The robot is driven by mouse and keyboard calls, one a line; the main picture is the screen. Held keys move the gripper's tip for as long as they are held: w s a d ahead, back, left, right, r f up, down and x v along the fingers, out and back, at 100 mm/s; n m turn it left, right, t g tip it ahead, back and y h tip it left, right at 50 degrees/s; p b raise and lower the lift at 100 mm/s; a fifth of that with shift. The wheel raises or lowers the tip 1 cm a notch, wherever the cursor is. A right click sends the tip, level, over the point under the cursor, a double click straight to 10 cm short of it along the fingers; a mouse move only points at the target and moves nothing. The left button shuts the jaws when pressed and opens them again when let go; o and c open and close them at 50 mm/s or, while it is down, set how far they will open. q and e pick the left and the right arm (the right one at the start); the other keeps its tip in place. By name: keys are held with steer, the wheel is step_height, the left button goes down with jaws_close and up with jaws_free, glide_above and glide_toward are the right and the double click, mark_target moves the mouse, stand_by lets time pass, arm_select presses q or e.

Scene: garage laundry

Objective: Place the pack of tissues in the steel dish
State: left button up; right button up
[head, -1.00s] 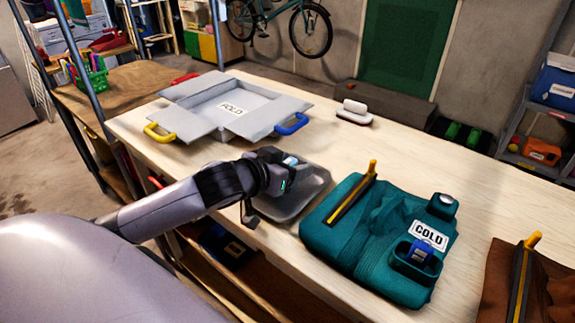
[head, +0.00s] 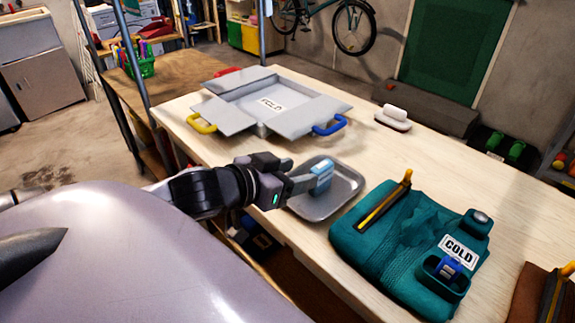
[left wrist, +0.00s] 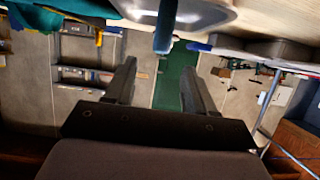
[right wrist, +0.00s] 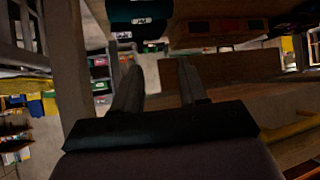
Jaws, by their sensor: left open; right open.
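The pack of tissues (head: 321,172) is a small light-blue block. It stands upright in the steel dish (head: 347,186), a shallow grey tray on the workbench. My left gripper (head: 300,176) is open, with its fingertips just left of the pack. In the left wrist view the pack (left wrist: 164,30) shows ahead of the open, empty fingers, against the dish (left wrist: 205,14), apart from the fingertips. My right gripper (right wrist: 157,90) is open and empty in the right wrist view, low beside shelving, away from the dish.
A grey folding box (head: 235,118) with coloured handles is behind the dish on the workbench (head: 375,155). A teal bag (head: 385,250) marked COLD lies right of the dish. A white block on a stand (head: 394,117) is at the back edge.

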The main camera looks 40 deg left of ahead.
arm_select(q)
steer(key=shift+s+r+p, duration=0.3)
steer(key=shift+s+p, duration=0.2)
steer(key=shift+s, duration=0.15)
arm_select(e)
steer(key=shift+r, duration=0.8)
steer(key=shift+f, duration=0.1)
